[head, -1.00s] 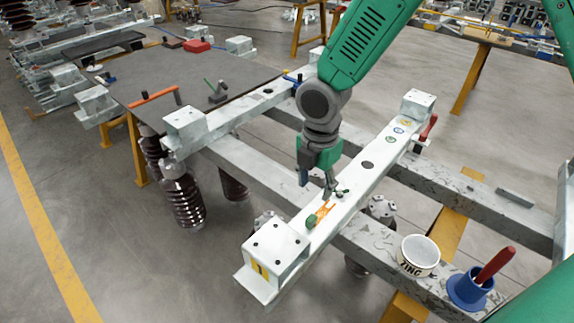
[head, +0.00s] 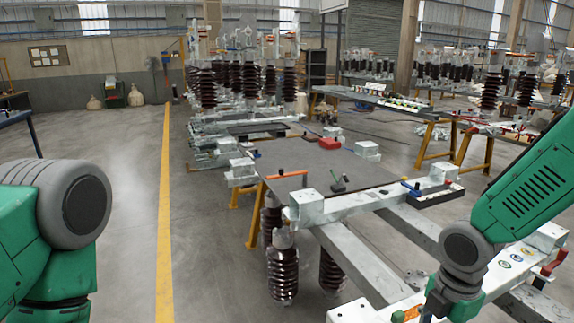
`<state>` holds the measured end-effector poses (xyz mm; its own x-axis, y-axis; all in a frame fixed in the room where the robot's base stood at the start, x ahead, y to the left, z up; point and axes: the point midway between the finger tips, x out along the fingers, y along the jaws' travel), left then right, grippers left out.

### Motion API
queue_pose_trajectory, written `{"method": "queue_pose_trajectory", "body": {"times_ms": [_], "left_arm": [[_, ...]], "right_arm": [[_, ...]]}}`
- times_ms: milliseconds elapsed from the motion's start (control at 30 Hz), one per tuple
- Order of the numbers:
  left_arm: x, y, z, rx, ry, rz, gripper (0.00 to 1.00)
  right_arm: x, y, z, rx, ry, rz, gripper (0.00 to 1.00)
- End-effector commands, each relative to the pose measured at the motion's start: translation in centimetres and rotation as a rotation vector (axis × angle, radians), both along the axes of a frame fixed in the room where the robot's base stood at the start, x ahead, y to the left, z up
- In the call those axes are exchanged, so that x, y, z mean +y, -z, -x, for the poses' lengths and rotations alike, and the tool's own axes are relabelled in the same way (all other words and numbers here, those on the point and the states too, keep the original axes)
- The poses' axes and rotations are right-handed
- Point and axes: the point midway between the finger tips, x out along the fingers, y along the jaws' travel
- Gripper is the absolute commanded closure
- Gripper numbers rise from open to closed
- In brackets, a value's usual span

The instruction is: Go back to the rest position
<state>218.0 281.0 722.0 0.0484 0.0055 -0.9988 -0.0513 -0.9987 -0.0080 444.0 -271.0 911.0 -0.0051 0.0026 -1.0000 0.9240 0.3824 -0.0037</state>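My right arm (head: 465,250) comes in from the right. Its gripper (head: 432,310) is at the bottom edge over the near galvanised beam (head: 508,262), largely cut off by the frame and hidden by the wrist, so its opening does not show. My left arm (head: 55,215) shows as a large green and grey link at the left edge. Its gripper is outside the view. The isolator frame's far beam (head: 365,198) lies across grey rails (head: 360,262), with brown ribbed insulators (head: 283,272) below.
A dark-topped table (head: 315,163) beyond the frame carries an orange-handled tool (head: 287,174), a green-handled tool (head: 338,183) and a red box (head: 328,144). A yellow floor line (head: 164,230) runs at the left. The floor left of the frame is clear.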

Motion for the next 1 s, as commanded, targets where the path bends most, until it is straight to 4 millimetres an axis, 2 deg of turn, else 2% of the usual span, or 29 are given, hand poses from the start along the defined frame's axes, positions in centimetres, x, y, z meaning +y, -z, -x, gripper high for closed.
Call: {"method": "queue_pose_trajectory", "body": {"times_ms": [67,300,467,667,767,900,1000], "left_arm": [[0.0,0.0,0.0,0.000,0.000,0.000,0.60],[0.0,0.2,0.0,0.000,0.000,0.000,0.60],[0.0,0.3,0.0,-0.001,0.000,0.000,0.60],[0.0,0.6,0.0,0.000,0.000,0.000,0.60],[0.0,0.8,0.0,0.000,0.000,0.000,0.60],[0.0,1.1,0.0,0.000,0.000,0.000,0.60],[0.0,1.2,0.0,0.000,0.000,0.000,0.60]], "right_arm": [[0.0,0.0,0.1,0.000,0.000,0.001,0.58],[1.3,4.1,2.4,0.033,0.212,-0.053,0.58],[2.2,7.3,5.1,0.057,0.422,-0.088,0.58],[3.0,12.4,10.0,0.096,0.817,-0.113,0.58],[2.9,15.3,13.4,0.107,1.089,-0.105,0.58],[1.4,18.7,18.8,0.073,1.521,-0.063,0.58],[0.1,19.7,21.3,0.020,1.739,-0.043,0.58]]}}
